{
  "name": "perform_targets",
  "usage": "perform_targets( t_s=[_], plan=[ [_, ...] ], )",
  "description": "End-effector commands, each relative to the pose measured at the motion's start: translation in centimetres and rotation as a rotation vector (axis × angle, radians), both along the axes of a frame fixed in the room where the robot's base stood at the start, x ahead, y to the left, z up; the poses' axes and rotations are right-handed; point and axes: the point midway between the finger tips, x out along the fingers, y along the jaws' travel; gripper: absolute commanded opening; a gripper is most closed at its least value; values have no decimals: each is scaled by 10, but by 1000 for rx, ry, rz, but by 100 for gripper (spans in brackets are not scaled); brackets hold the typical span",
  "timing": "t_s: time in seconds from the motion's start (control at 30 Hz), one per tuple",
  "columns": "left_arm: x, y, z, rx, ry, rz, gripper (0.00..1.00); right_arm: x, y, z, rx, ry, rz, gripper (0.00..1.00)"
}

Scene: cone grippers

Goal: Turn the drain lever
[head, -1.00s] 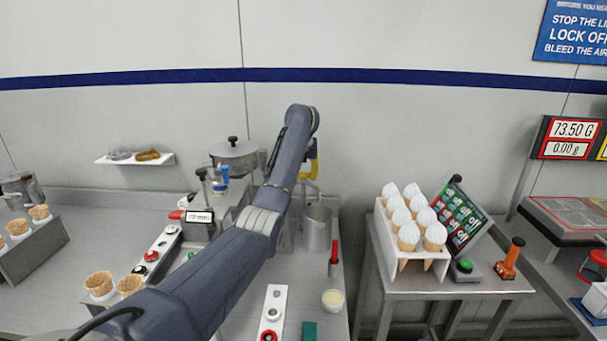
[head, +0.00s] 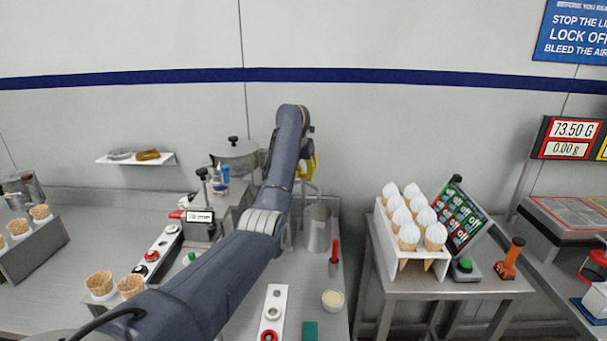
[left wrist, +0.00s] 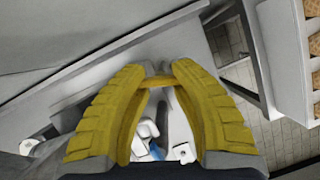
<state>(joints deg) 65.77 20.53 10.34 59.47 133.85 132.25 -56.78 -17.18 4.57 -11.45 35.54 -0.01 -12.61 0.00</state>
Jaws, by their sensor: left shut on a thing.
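My left gripper (head: 309,167) is behind my forearm at the back of the middle table, above a metal cup (head: 318,228); the forearm hides part of it. The lever's mount is hidden by my fingers and arm. My right gripper is not in view.
A lidded pot (head: 235,157) and a machine (head: 202,218) stand left of my arm. A red-handled tool (head: 335,256) and a small cup of cream (head: 333,299) are to the right. A white rack (head: 412,262) of filled cones stands on a separate table.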

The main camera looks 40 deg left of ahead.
Motion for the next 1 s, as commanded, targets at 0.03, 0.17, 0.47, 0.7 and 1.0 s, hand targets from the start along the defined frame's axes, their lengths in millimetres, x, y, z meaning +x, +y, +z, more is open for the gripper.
perform_targets(
  t_s=[0.03, 0.17, 0.47, 0.7, 1.0],
  plan=[
    [1, 1, 3, 2, -7, -42, 0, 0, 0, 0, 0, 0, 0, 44],
    [1, 2, 4, 3, -6, -166, 0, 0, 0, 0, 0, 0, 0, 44],
    [1, 1, 5, 2, -8, -450, 0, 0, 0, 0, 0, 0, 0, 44],
    [1, 1, 5, 3, -7, -680, 0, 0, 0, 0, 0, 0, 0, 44],
    [1, 0, 5, 1, -8, -941, 0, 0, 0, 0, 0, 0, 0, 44]
  ],
)
